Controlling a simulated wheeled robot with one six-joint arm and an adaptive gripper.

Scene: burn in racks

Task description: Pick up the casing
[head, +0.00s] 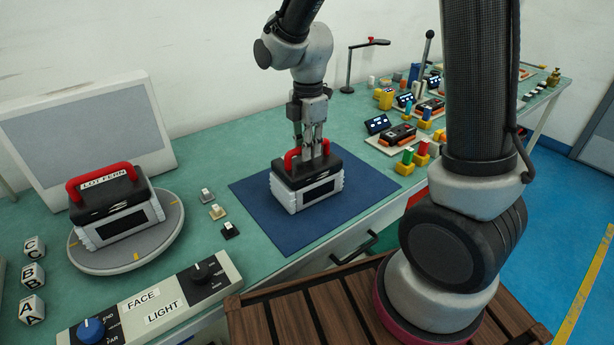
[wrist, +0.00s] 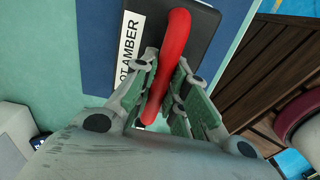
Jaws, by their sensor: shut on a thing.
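A grey and black casing (head: 310,193) with a red handle sits on the dark blue mat (head: 258,205); I see no clear gap under it. My gripper (head: 314,155) points down from above and is shut on the red handle. In the wrist view the red handle (wrist: 172,50) runs between the fingers (wrist: 165,105), over the black top and a white label reading "OT AMBER", its first part cut off. A second similar casing (head: 116,215), labelled "LOT FERN", stands on the round grey turntable (head: 90,262) at the left.
Small switch-like pieces (head: 217,211) lie between turntable and mat. A control panel (head: 150,305) marked FACE and LIGHT lies at the front left, near lettered blocks (head: 33,274). A grey board (head: 85,130) stands behind the turntable. Coloured blocks and devices (head: 398,135) crowd the right of the bench.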

